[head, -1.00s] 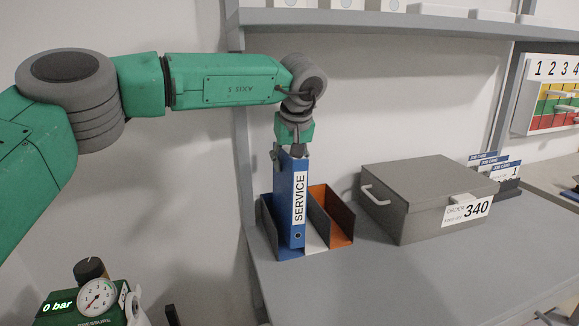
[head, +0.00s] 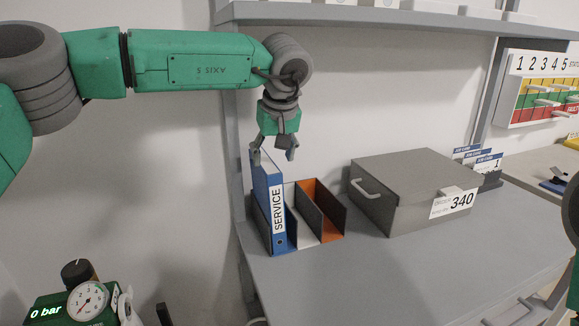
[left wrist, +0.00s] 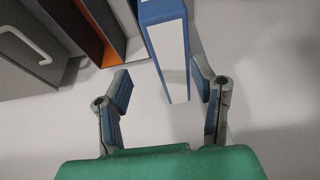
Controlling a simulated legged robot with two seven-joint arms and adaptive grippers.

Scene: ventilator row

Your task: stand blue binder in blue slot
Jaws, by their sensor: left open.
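The blue binder (head: 268,202), labelled SERVICE, stands upright in the leftmost compartment of the slot rack (head: 307,222). That compartment's own colour is mostly hidden behind the binder; the others are white and orange. My left gripper (head: 272,158) is open and empty, just above the binder's top. In the left wrist view the binder (left wrist: 167,45) extends between and beyond the spread fingers (left wrist: 163,88), apart from them. My right gripper is not in view; only part of my right arm shows at the right edge.
A grey box (head: 412,190) marked 340 stands right of the rack. Job cards (head: 480,160) stand behind it. A shelf (head: 380,15) runs overhead. The front of the bench (head: 380,270) is clear. A gauge unit (head: 82,303) reading 0 bar is at lower left.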

